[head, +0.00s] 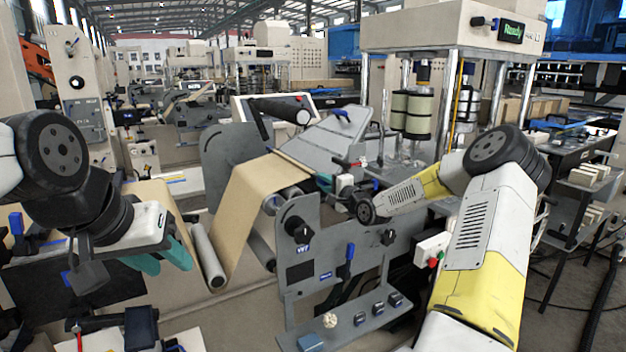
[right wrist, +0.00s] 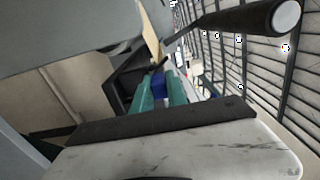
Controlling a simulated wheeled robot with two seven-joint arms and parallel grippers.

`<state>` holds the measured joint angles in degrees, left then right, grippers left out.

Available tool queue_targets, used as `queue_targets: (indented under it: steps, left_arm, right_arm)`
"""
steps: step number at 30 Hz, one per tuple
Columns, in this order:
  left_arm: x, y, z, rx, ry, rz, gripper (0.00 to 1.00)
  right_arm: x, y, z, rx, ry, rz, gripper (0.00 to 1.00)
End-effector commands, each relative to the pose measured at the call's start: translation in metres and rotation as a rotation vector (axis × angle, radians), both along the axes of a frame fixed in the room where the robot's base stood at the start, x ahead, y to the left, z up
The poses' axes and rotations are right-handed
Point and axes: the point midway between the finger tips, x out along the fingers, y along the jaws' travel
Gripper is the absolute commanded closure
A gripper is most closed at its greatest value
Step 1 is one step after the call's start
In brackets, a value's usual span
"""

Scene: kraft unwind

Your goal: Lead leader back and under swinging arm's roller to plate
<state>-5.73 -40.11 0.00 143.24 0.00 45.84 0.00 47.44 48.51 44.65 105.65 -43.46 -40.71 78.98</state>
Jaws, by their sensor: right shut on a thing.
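The tan kraft web (head: 244,212) runs down to a low roller (head: 208,258), then up over the upper rollers towards the grey sloping plate (head: 338,138). The swinging arm's black roller (head: 275,110) with a white end stands above the web; it also shows in the right wrist view (right wrist: 235,22). My right gripper (head: 324,181) is at the plate's lower edge. In the right wrist view its teal fingers are shut on a blue piece (right wrist: 158,86), with the leader strip (right wrist: 152,35) beyond it. My left gripper (head: 165,256) seems open and empty beside the web.
A grey side plate (head: 306,262) with black knobs stands in front of the rollers, below my right forearm. A rounded grey plate (head: 228,160) stands behind the web. A press (head: 450,40) with a "Ready" display rises at the back right. Floor shows at the lower left.

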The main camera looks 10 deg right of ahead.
Motion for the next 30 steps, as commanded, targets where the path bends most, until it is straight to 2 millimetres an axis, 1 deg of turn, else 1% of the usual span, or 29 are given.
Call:
queue_targets:
  steps: [29, 30]
  left_arm:
    - [0.0000, 0.0000, 0.0000, 0.000, 0.000, 0.000, 0.62]
    - [0.0000, 0.0000, 0.0000, 0.000, 0.000, 0.000, 0.62]
  right_arm:
    - [0.0000, 0.0000, -0.0072, 0.000, -0.001, 0.000, 1.00]
    - [0.0000, 0.0000, -0.0073, 0.000, 0.000, 0.000, 0.78]
